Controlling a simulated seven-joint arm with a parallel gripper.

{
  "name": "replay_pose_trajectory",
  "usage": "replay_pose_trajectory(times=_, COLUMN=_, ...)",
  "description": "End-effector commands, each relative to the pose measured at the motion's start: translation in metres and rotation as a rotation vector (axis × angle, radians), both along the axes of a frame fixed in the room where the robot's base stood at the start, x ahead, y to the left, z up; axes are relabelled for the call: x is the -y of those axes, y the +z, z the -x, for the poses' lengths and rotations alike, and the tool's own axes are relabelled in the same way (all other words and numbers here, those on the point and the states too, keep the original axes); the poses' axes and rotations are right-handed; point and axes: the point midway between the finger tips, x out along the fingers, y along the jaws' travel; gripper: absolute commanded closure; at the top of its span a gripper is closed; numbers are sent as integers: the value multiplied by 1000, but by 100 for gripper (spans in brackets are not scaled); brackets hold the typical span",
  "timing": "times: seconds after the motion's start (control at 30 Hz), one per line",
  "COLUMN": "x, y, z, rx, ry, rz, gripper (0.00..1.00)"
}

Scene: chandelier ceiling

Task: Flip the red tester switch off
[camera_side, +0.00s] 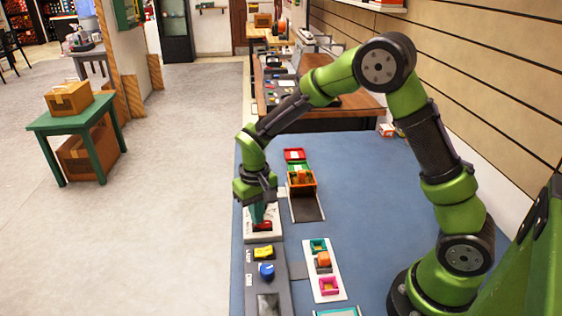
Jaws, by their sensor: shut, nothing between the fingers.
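The red tester switch (263,226) sits on a pale panel (274,237) near the left edge of the blue table (375,180). My gripper (257,222) points down at the switch, with its fingertips shut and right beside or over it. The fingers partly cover the switch. I cannot tell whether they touch it, or which way the switch is set.
A grey panel with a yellow switch (263,252) and a blue knob (266,270) lies in front. A white tray with coloured pieces (338,291) is to the right. The table's middle is clear.

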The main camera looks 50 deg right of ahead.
Motion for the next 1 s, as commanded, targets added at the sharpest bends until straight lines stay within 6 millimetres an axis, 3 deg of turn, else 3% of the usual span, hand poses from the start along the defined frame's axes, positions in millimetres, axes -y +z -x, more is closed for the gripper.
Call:
replay_pose_trajectory(times=0.43, x=0, y=-3, z=0, rx=-1, ry=-1, rz=0, gripper=100)
replay_pose_trajectory(times=1.0, x=0, y=41, z=0, rx=2, ry=0, rz=1, gripper=100)
